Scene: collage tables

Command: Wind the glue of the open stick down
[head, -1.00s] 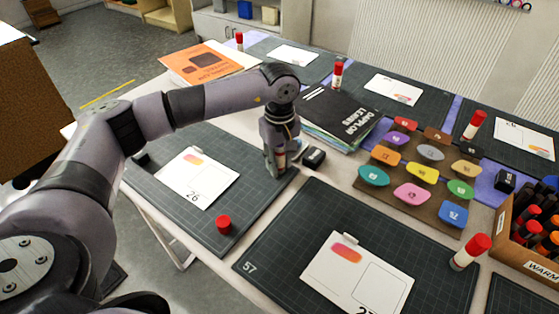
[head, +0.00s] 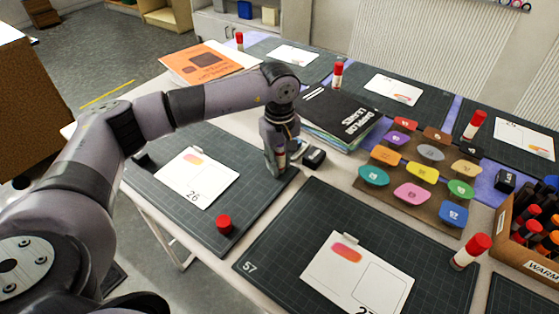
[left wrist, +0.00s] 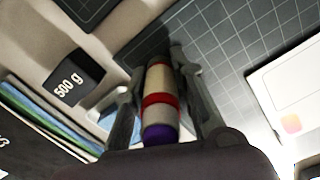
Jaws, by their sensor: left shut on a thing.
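My left gripper (head: 276,168) points down at the right edge of the left mat. It is shut on the open glue stick, which it mostly hides in the head view. In the left wrist view the open glue stick (left wrist: 158,88) stands between the fingers of my left gripper (left wrist: 162,75). It has a cream body, a red band and a white collar. Purple glue (left wrist: 158,134) shows at its near end, sticking out of the collar. A red cap (head: 224,223) lies apart on the left mat's front part. My right gripper is not in view.
A black 500 g weight (head: 314,157) stands close right of the gripper; it also shows in the left wrist view (left wrist: 75,82). A stack of folders (head: 335,118) lies behind. A card (head: 197,178) lies on the left mat (head: 255,200). Capped glue sticks stand on other mats.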

